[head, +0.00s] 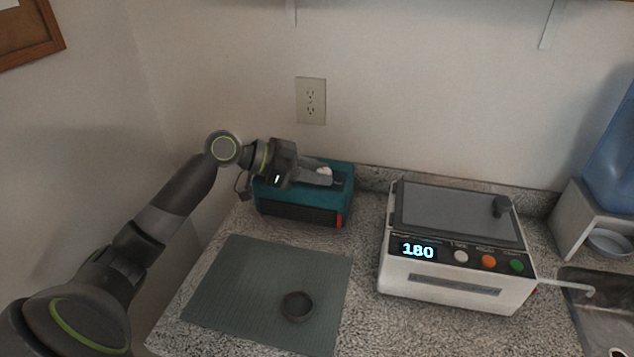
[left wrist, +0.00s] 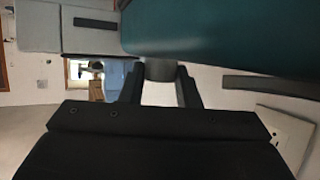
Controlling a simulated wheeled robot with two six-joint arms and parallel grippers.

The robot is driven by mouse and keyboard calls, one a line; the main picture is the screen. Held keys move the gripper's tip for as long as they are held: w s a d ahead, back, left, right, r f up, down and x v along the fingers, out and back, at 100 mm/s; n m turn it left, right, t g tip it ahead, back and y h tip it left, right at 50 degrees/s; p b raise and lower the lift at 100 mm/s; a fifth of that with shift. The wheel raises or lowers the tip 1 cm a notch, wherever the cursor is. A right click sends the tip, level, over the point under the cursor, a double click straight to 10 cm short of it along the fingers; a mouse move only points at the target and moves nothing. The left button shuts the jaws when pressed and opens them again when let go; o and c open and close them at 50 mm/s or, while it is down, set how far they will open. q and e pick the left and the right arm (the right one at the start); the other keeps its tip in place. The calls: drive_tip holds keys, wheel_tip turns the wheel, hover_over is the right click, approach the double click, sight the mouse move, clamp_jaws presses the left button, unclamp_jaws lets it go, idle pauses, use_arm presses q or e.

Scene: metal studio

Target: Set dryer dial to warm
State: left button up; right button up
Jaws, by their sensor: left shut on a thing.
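A teal box-shaped device (head: 300,197) with a dark front grille and an orange-red corner piece stands at the back left of the counter; I take it to be the dryer. My left gripper (head: 326,178) reaches over its top from the left. In the left wrist view the teal body (left wrist: 215,35) is at the top, and the left gripper (left wrist: 160,90) is shut on a short grey round dial (left wrist: 160,70) between its fingers. The dial's markings and setting cannot be seen. My right gripper is out of view.
A white machine (head: 455,292) with a lit "180" display and coloured buttons stands to the right. A grey-green mat (head: 230,290) with a small dark ring-shaped dish (head: 297,306) lies in front. A blue water bottle (head: 612,160) and a sink edge are at the far right.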

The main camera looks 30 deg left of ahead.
use_arm(q)
drive_tip(key=shift+g, duration=0.3)
drive_tip(key=o, duration=1)
drive_tip(key=shift+c, duration=0.2)
drive_tip(key=shift+a+b, duration=0.15)
drive_tip(key=shift+b, duration=0.15)
drive_tip(key=v, duration=1.7)
